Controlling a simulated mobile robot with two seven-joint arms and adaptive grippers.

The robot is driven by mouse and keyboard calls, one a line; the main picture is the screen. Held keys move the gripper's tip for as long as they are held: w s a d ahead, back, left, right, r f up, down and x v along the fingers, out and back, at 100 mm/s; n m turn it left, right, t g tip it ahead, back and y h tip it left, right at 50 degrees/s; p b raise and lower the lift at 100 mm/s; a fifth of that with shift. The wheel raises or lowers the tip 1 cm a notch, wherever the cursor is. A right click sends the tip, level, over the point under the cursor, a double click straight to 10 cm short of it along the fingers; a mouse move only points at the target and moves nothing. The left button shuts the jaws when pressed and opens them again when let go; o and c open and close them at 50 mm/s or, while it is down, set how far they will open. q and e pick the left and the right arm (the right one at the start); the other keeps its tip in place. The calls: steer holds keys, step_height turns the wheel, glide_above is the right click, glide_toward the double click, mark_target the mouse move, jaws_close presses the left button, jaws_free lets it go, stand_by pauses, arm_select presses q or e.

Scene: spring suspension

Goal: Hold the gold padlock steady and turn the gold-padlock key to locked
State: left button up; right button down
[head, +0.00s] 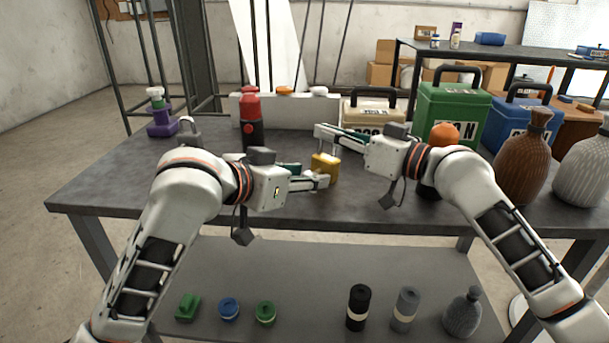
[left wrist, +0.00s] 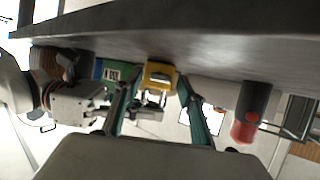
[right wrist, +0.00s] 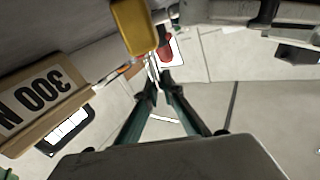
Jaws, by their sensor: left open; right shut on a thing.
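The gold padlock (head: 325,169) stands on the table top below my right gripper (head: 323,137). My right gripper is shut on what looks like its shackle, at the top of the lock. The padlock's gold body also shows in the right wrist view (right wrist: 134,27), beside the fingertips. My left gripper (head: 318,181) is open at the near side of the padlock. In the left wrist view the gold body (left wrist: 159,75) lies between its two spread fingers, with the shackle side towards the bottom of the picture. I cannot make out the key in any view.
A black and red bottle (head: 252,122) stands left of the padlock. A beige case (head: 372,108) and a green case (head: 452,112) stand behind. The front left of the table is clear.

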arm_select(q)
steer(key=c, duration=1.1)
steer(key=shift+a, duration=0.1)
steer(key=shift+w+a+f+n+g+h, duration=0.15)
steer(key=shift+n+g+h, duration=0.25)
steer(key=shift+n+h, duration=0.5)
steer(key=shift+w+a+n+g+h, duration=0.1)
steer(key=shift+n+h, duration=0.15)
steer(key=shift+n, duration=0.3)
steer(key=shift+s+a+n+g+h, duration=0.1)
steer(key=shift+n+h, duration=0.1)
steer(key=shift+n, duration=0.4)
steer(key=shift+w+a+n+g+h, duration=0.1)
steer(key=shift+n+h, duration=0.15)
steer(key=shift+n, duration=0.3)
steer(key=shift+f, duration=0.1)
